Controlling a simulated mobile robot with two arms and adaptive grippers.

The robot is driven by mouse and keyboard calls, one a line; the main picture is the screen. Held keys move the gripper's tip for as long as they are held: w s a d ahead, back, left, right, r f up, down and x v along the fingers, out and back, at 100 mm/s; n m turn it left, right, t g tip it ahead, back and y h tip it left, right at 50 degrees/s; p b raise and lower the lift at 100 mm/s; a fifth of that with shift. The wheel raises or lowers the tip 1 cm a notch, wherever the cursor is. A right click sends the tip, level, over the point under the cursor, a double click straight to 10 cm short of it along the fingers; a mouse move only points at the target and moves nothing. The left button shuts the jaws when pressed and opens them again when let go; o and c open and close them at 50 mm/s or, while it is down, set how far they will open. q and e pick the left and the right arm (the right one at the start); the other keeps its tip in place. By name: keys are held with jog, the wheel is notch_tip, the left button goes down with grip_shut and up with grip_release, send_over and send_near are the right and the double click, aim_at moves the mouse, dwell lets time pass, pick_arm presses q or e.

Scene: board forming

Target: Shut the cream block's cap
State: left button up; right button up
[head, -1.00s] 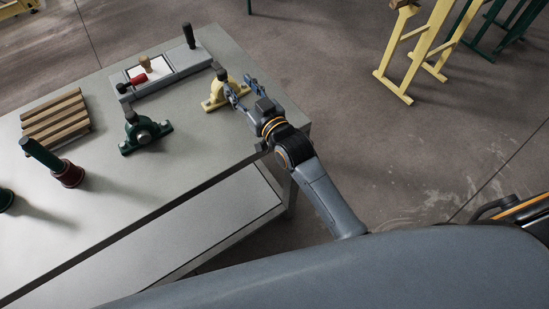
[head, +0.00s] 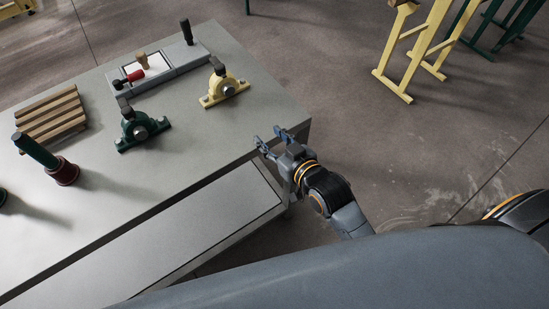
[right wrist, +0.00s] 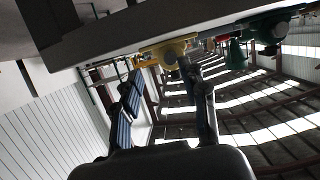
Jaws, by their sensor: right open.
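The cream block (head: 231,86) stands on the grey table near its right edge. Its rounded upper part is on the base, and a dark-tipped lever rises at its upper left. Whether the cap is fully down I cannot tell. My right gripper (head: 269,137) is open and empty at the table's near right edge, clearly apart from the block. In the right wrist view the cream block (right wrist: 172,50) shows beyond the two spread fingers, and nothing lies between them. My left gripper is not in view.
A similar green block (head: 139,130) stands left of the cream one on the table (head: 205,135). A grey fixture (head: 184,56) with a red handle is behind. A wooden slatted rack (head: 52,117) and a green-handled red stamp (head: 62,172) stand left. The table front is clear.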

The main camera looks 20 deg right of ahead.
notch_tip(320, 180, down, 7)
jog(key=s+g, duration=0.1)
jog(key=s, duration=0.1)
jog(key=shift+d+r+g+h, duration=0.2)
jog(key=shift+d+g+h, duration=0.05)
jog(key=shift+g+h, duration=0.15)
jog(key=s+d+f+g+h, duration=0.15)
jog(key=s+f, duration=0.25)
jog(key=f, duration=0.6)
jog(key=s+d+f+g, duration=0.2)
jog(key=s+f, duration=0.3)
jog(key=f, duration=0.4)
jog(key=s+d+f+g+h, duration=0.15)
jog(key=s+f, duration=0.25)
jog(key=f, duration=0.6)
jog(key=s+d+f+g, duration=0.2)
jog(key=s+f, duration=0.4)
jog(key=s, duration=0.6)
jog(key=s+d+f+g, duration=0.3)
jog(key=s+f, duration=0.4)
jog(key=s, duration=0.4)
jog(key=shift+s+d+f+m+g, duration=0.25)
jog(key=shift+s+m+g, duration=0.15)
jog(key=shift+g, duration=0.1)
